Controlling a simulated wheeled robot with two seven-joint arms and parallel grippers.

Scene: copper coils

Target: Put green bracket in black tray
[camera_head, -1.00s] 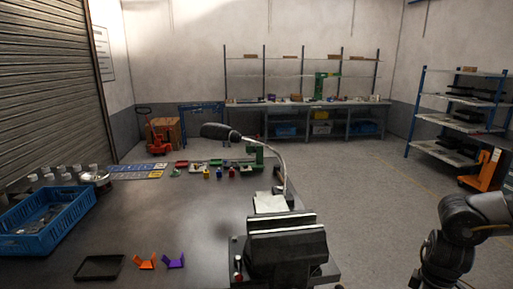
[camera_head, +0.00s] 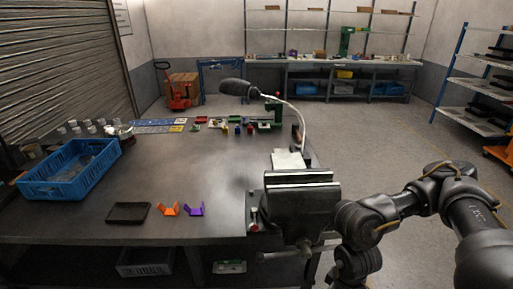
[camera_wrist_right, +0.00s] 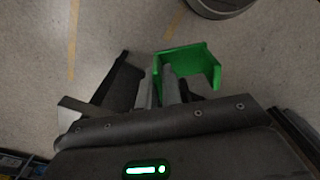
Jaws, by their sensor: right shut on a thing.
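The green bracket (camera_wrist_right: 188,62) is in the right wrist view, between the fingertips of my right gripper (camera_wrist_right: 170,90). The gripper is shut on it and holds it over the floor. The black tray (camera_head: 129,213) lies flat and empty at the front left of the table in the head view. The head view shows my right arm at the right, but its gripper and the green bracket are hidden or outside that view. My left gripper is in neither view.
An orange bracket (camera_head: 169,209) and a purple bracket (camera_head: 195,209) stand just right of the tray. A blue crate (camera_head: 70,172) is at the table's left. A large vise (camera_head: 300,205) stands at the table's right front, between the tray and my right arm.

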